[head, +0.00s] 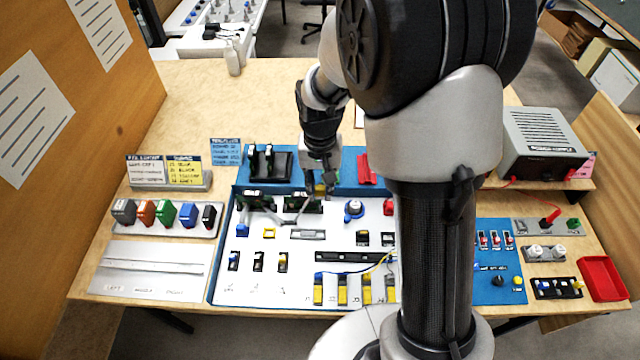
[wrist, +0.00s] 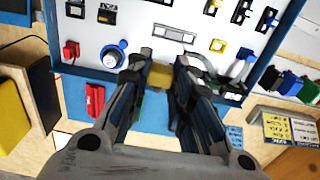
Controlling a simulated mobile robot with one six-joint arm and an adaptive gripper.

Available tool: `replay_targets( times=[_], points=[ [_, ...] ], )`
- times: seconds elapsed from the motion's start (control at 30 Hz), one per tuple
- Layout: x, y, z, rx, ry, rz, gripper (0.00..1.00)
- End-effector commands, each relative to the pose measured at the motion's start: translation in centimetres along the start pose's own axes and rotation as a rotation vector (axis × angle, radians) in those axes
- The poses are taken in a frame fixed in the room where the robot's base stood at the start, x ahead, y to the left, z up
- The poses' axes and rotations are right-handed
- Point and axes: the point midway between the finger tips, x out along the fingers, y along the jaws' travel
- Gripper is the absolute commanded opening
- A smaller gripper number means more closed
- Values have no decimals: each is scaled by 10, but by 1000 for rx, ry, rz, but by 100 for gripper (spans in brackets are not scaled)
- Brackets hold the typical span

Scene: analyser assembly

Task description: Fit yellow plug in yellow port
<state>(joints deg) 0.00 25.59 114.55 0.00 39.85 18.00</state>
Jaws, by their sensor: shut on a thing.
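My gripper (wrist: 158,82) is shut on the yellow plug (wrist: 160,75), which sits between the two fingertips in the wrist view. In the head view my gripper (head: 321,184) is over the back edge of the white panel, and a bit of yellow shows at its tip. The yellow port (head: 269,233) is a small yellow square frame on the white panel, to the left of and nearer than my gripper. It also shows in the wrist view (wrist: 217,46), apart from the plug. The plug's mating end cannot be made out.
A blue plug (head: 242,230) is left of the yellow port, with a pale cable near it. A grey slotted plate (head: 308,234) lies to the port's right. Black holders (head: 257,199) stand behind the port.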

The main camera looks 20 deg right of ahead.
Motion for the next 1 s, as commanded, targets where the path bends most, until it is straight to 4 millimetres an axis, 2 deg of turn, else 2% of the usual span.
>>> replay_targets(
  times=[0.27, 1.0],
  points=[
    [2, -2, 0, -1, 0, 0, 0],
    [49, -49, 0, -2, -1, 0, 0]
  ],
)
